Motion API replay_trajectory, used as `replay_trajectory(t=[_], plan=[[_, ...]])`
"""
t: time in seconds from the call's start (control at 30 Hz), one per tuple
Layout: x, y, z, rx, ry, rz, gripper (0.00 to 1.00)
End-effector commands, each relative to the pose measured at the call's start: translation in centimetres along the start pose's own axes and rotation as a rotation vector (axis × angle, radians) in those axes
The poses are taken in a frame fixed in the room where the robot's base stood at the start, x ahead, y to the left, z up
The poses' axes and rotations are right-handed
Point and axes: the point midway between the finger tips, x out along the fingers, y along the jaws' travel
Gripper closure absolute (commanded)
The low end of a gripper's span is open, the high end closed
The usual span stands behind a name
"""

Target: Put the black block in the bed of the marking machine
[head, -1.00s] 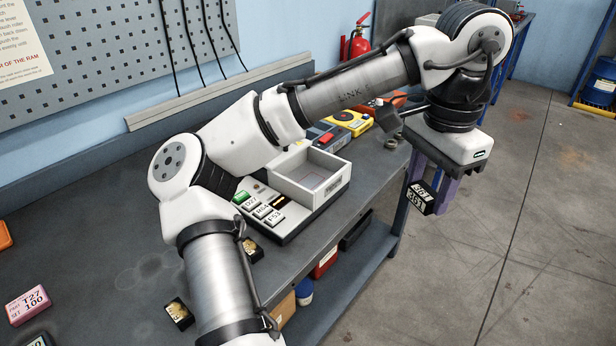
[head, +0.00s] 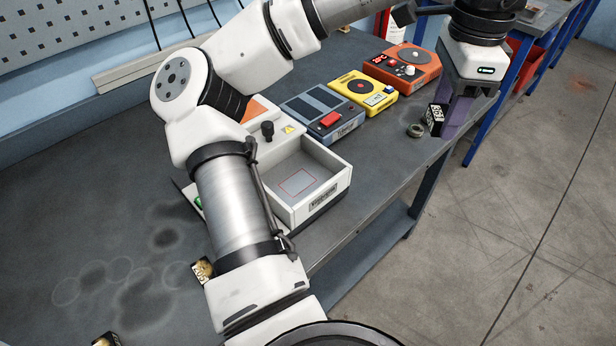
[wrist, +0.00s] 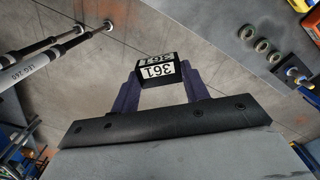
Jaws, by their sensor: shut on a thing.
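The black block (head: 435,119) has white labels with black print; in the wrist view the block (wrist: 157,73) reads 361. My gripper (head: 446,122) is shut on it, with the purple fingers on either side. In the head view it hangs by the bench's front edge, right of the white machine and apart from it. The white machine, which I take to be the marking machine (head: 322,197), has an open, walled bed (head: 300,168) with a thin red rectangle on its floor. The bed looks empty. My arm hides the machine's left part.
On the bench (head: 150,200) behind the machine stand a grey device with a red button (head: 325,117), a yellow device (head: 362,92) and an orange device (head: 402,68). A dark ring (head: 415,130) lies near the front edge. Small black blocks (head: 203,270) lie at front left.

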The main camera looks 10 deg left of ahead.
Motion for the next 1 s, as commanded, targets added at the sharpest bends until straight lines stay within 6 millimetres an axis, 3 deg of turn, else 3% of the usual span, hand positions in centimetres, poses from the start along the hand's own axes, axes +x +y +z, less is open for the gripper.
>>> replay_trajectory(t=[0.03,0.2,0.5,0.63,0.8,1.0], plan=[[-0.2,-0.7,2.0,0.042,-0.001,-0.002,0.86],[-1.1,-1.9,8.0,0.238,-0.001,-0.001,0.86],[-2.5,-1.8,17.5,0.563,-0.001,-0.001,0.86],[-2.9,-1.4,19.8,0.657,0.001,-0.001,0.86],[-2.7,-1.1,21.2,0.716,0.002,-0.001,0.86],[1.3,-1.0,21.3,0.729,0.006,0.001,0.86]])
